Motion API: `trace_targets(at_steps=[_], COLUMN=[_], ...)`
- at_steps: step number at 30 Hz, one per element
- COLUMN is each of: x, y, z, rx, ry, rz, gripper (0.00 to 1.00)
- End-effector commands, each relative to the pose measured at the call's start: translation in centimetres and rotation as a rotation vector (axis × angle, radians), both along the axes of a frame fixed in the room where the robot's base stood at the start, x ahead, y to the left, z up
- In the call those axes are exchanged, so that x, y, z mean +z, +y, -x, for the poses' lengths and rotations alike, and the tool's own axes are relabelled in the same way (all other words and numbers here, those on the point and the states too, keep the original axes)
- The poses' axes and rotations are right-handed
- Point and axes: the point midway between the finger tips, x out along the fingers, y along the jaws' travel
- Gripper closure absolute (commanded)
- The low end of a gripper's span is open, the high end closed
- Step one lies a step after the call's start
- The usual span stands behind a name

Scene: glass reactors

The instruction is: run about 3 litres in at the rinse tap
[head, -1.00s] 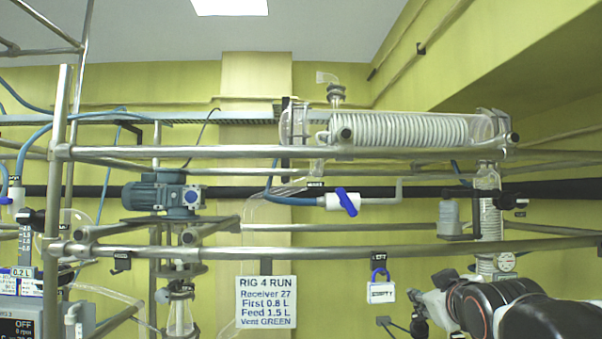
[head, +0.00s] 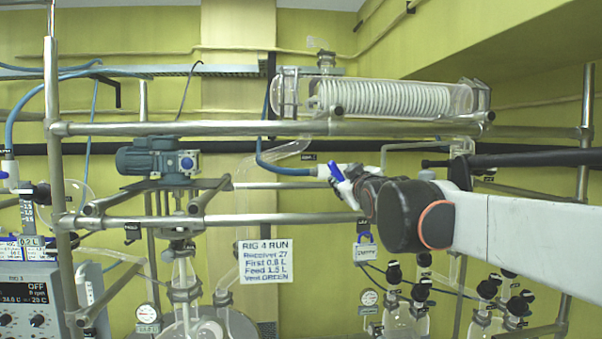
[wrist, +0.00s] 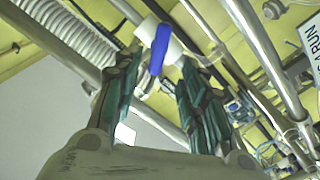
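A white tap (head: 324,171) with a blue lever handle (head: 337,173) sits at the end of a blue hose, below the coil condenser. A small black label is above it, too small to read. My gripper (head: 349,182) is at the tap from the right, and my arm hides the pipe beyond it. In the wrist view the blue handle (wrist: 157,49) shows just past and between the two fingertips of my gripper (wrist: 157,62), on the white tap body (wrist: 172,42). The fingers are apart, with a visible gap to the handle.
A glass coil condenser (head: 385,99) and steel rails (head: 300,128) run above the tap. A sign (head: 263,261) reads RIG 4 RUN, first 0.8 L, feed 1.5 L. A padlock tag (head: 366,251) hangs below my arm. A stirrer motor (head: 155,160) and control box (head: 32,298) are left.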

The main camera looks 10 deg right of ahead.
Motion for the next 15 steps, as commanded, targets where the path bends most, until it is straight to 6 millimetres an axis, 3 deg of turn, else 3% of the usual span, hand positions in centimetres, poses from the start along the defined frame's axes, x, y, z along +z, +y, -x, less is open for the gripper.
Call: trace_targets(at_steps=[9, 15], x=[0.2, 0.1], y=[0.0, 0.0], z=[-5.1, -7.2], rx=[0.000, 0.000], ry=[0.000, 0.000], rz=[-0.002, -0.002], gripper=[0.62, 0.62])
